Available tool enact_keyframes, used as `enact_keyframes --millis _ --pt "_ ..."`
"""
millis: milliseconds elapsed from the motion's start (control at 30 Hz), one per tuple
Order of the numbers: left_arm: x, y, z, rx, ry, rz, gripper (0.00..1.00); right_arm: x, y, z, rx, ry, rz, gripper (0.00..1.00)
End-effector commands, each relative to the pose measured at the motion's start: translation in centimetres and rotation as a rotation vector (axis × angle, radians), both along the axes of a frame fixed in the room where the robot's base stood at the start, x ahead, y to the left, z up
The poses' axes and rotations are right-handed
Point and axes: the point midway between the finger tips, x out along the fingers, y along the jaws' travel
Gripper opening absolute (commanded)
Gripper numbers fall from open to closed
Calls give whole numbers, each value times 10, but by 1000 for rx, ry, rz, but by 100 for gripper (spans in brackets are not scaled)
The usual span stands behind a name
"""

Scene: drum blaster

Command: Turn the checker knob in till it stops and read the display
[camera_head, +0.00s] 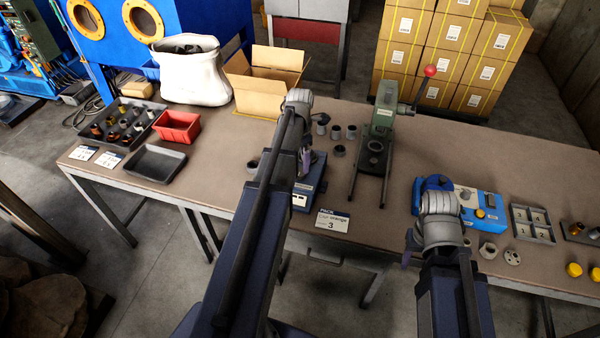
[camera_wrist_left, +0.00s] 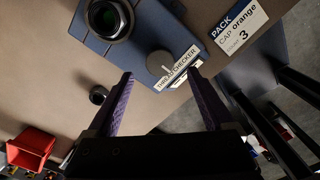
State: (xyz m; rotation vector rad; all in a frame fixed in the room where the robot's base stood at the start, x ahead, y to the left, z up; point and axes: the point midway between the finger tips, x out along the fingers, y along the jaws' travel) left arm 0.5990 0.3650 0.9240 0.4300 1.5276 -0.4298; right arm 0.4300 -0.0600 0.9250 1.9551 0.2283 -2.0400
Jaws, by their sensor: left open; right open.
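The thread checker is a blue box (camera_head: 311,181) on the table, partly hidden behind my left arm in the head view. The left wrist view shows its top (camera_wrist_left: 138,48), with a round grey knob (camera_wrist_left: 160,64) near the labelled edge and a dark ring-shaped port (camera_wrist_left: 108,19). My left gripper (camera_wrist_left: 162,77) is open and empty, its purple fingertips on either side of the knob in the picture; contact cannot be told. In the head view my left gripper (camera_head: 306,160) is above the box. No readable display shows. My right gripper (camera_head: 409,254) is open at the table's front edge, mostly hidden.
A card reading "PACK CAP orange 3" (camera_head: 332,221) lies beside the checker. A green press (camera_head: 383,115) stands behind right, with several grey rings (camera_head: 337,132) near it. A blue device (camera_head: 482,205) is by my right arm. A red bin (camera_head: 177,126) and black tray (camera_head: 155,163) lie left.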

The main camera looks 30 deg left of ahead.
Motion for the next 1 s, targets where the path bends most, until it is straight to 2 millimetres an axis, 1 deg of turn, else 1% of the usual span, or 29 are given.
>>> enact_keyframes --millis 33,200,300,433,700,1000 --pt "0 0 -14 0 0 0 86 0 0 -14 0 0 0 50" --pt "0 0 -36 0 0 -1 86 0 0 -36 0 0 0 50" --pt "0 0 -45 0 0 -1 86 0 0 -45 0 0 0 50" --pt "0 0 -49 0 0 -1 86 0 0 -49 0 0 0 50" --pt "0 0 -48 0 0 -1 86 0 0 -48 0 0 0 50" --pt "0 0 -48 0 0 -1 52 0 0 -48 0 0 0 50"
